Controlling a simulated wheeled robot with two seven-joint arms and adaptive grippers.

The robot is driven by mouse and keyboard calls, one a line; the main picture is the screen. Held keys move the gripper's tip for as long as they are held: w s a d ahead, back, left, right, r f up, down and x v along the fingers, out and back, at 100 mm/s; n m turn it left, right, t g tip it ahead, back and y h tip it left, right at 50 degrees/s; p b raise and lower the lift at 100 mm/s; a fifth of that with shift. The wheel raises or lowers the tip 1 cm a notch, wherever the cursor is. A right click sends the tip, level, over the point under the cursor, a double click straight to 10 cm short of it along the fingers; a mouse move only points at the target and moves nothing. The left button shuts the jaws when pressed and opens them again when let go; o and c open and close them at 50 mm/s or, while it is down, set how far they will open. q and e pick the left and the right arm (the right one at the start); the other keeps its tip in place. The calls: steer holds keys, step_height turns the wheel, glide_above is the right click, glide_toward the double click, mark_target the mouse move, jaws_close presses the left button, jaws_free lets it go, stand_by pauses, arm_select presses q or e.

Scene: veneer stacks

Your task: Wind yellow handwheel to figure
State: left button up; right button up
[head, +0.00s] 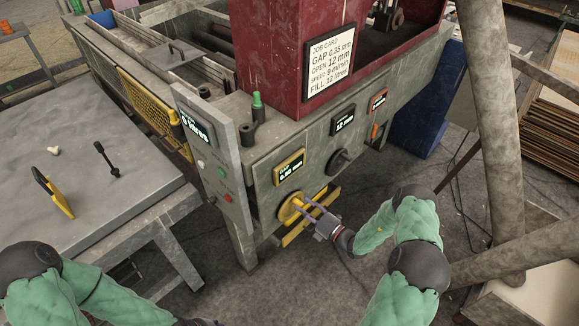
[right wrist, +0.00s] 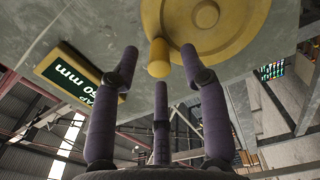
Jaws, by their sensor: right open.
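The yellow handwheel (head: 289,208) is on the front of the machine, below a yellow-framed gap display (head: 290,165) that seems to read 0.50 mm. In the right wrist view the handwheel (right wrist: 225,25) fills the top, with its peg-like knob (right wrist: 159,58) pointing at me. My right gripper (head: 308,207) is open at the handwheel. Its purple fingers (right wrist: 160,75) stand spread around the knob's end; I cannot tell whether they touch it.
A black knob (head: 339,161) sits right of the handwheel under a 12 mm display (head: 343,120). A grey panel (head: 213,155) with buttons juts out at left. A yellow bar (head: 300,228) runs below the handwheel. A grey table (head: 100,215) stands left.

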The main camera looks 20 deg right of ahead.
steer(key=v, duration=0.5)
steer(key=shift+s+p, duration=0.15)
steer(key=shift+p, duration=0.25)
steer(key=s+a+f+n+g+y+b, duration=0.1)
steer(key=s+a+f+n+g+y, duration=0.1)
steer(key=s+a+n+g, duration=0.25)
steer(key=s+a+f+n+g+y, duration=0.25)
steer(key=a+n, duration=0.25)
steer(key=a, duration=0.3)
steer(key=s+a+f+n+g+y+b, duration=0.1)
steer(key=s+a+f+n+g, duration=0.2)
steer(key=a+n+g, duration=0.3)
steer(key=s+a+f+n+g+h+b, duration=0.1)
steer(key=s+a+f+n+h, duration=0.1)
steer(key=n, duration=0.8)
steer(key=s+a+f+n+g+h+b, duration=0.1)
steer(key=s+n, duration=0.4)
steer(key=n, duration=0.6)
steer(key=s+a+f+n+g+h+b, duration=0.1)
steer(key=s+f+n+h, duration=0.3)
steer(key=n, duration=0.6)
steer(key=shift+a+n+h+b, duration=0.35)
steer(key=shift+a+h+b, duration=0.35)
steer(key=shift+a, duration=0.15)
